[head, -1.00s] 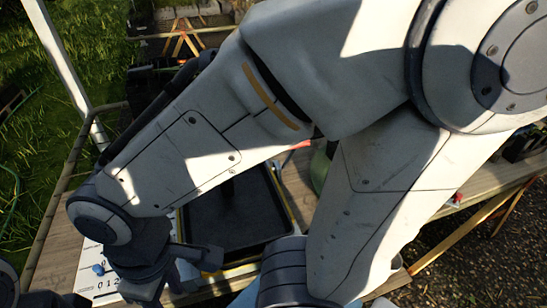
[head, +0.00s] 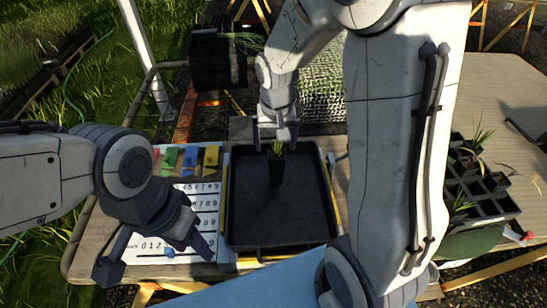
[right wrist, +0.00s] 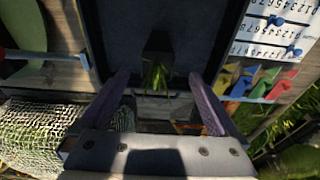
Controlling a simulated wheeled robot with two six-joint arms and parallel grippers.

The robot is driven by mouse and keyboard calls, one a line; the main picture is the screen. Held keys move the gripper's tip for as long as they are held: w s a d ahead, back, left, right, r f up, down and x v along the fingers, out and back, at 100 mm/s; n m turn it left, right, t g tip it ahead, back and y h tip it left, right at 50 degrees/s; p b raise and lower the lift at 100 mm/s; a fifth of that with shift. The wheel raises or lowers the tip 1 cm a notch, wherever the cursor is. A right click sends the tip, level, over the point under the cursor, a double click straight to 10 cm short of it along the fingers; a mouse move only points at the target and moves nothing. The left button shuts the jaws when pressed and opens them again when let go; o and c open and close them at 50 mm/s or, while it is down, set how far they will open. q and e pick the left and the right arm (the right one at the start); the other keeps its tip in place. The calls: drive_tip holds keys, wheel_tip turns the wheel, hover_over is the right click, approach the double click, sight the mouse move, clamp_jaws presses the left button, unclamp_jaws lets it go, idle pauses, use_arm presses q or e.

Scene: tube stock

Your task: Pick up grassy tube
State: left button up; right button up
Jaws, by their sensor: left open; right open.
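The grassy tube is a small dark square tube (head: 277,171) with a green grass tuft, standing in the black tray (head: 322,205) near its far edge. My right gripper (head: 276,136) is open at the tray's far side, just by the grass. In the right wrist view the tube (right wrist: 160,42) and its grass lie ahead of and between the two spread fingers (right wrist: 167,90); I see no grip on it. My left gripper (head: 158,262) is open and empty over the white number sheet at the left front.
A black rack (head: 486,205) with grassy cells stands at the right. Coloured tags (head: 190,158) and a number sheet (head: 150,246) lie left of the tray. Netting (head: 325,90) is behind. The tray is otherwise bare.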

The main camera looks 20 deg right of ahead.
sight(276, 162)
drive_tip(key=f, duration=0.3)
drive_tip(key=w+f, duration=0.1)
drive_tip(key=f, duration=0.6)
drive_tip(key=shift+w+d+f, duration=0.1)
drive_tip(key=shift+w+d, duration=0.1)
drive_tip(key=shift+d, duration=0.2)
clamp_jaws()
